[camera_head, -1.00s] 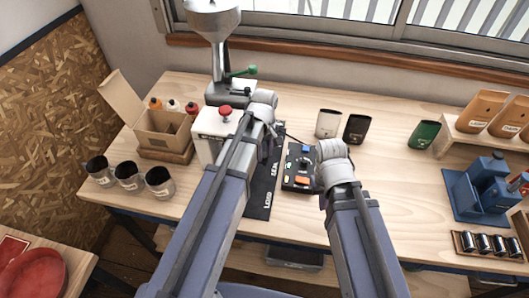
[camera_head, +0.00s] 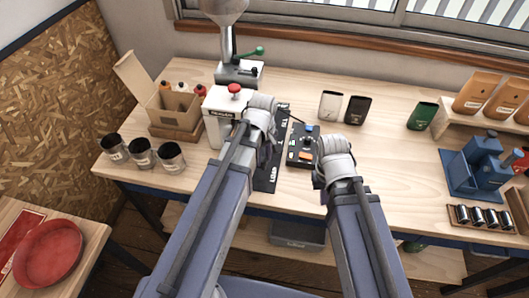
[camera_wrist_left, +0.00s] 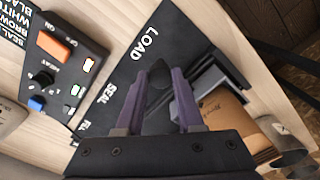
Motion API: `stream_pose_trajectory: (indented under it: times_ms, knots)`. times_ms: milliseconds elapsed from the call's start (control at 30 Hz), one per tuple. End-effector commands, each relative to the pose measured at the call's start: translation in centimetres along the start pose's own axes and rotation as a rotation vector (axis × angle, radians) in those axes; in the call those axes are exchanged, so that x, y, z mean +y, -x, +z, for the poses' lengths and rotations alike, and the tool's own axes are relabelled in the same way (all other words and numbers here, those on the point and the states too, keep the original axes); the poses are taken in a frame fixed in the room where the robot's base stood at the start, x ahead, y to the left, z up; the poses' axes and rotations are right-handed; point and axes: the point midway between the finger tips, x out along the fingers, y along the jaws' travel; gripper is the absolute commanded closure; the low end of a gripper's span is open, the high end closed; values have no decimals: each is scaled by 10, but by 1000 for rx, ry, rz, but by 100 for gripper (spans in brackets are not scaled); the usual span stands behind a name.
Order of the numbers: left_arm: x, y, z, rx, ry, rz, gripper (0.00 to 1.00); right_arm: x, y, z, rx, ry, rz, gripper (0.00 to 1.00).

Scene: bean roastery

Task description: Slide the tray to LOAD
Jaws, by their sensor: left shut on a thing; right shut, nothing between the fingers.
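A black guide strip (camera_head: 268,178) with white LOAD and SEAL lettering lies on the table beside the white sealing machine (camera_head: 216,128). It also shows in the left wrist view (camera_wrist_left: 122,62), with LOAD near its far end. My left gripper (camera_wrist_left: 160,84) is shut on a small dark knob (camera_wrist_left: 159,73) over this strip. A grey tray edge (camera_wrist_left: 207,84) and a brown printed pouch (camera_wrist_left: 222,110) show just right of the fingers. In the head view my left wrist hides the knob and tray. My right gripper (camera_head: 323,197) is right of the strip, its fingertips mostly hidden.
A black control box (camera_head: 302,148) with an orange switch sits right of the strip. Several dark-topped cans (camera_head: 143,155) stand at the left edge. A cardboard box (camera_head: 172,108) is behind them. Open pouches (camera_head: 331,105) stand farther back. Front-right tabletop (camera_head: 390,185) is clear.

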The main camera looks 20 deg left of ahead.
Motion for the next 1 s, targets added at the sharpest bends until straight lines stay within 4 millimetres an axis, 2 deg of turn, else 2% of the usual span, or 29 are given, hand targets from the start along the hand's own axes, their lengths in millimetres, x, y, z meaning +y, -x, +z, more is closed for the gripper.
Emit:
stream_pose_trajectory:
  times_ms: [200, 233, 467, 767, 1000]
  knots:
    - [-4, -1, 4, -10, -1, -10, 100, 0, -1, 0, 0, 0, 0, 100]
    - [-4, -1, 4, -10, -1, -10, 60, 0, -1, 0, 0, 0, 0, 100]
    - [-3, -1, 3, -8, -1, -8, 35, 0, -1, 0, 0, 0, 0, 100]
    - [-2, 0, 2, -6, -1, -6, 33, 0, 0, 0, 0, 0, 0, 100]
    - [-2, 14, 2, -6, -1, -6, 33, 1, 14, 1, 0, 0, 0, 100]
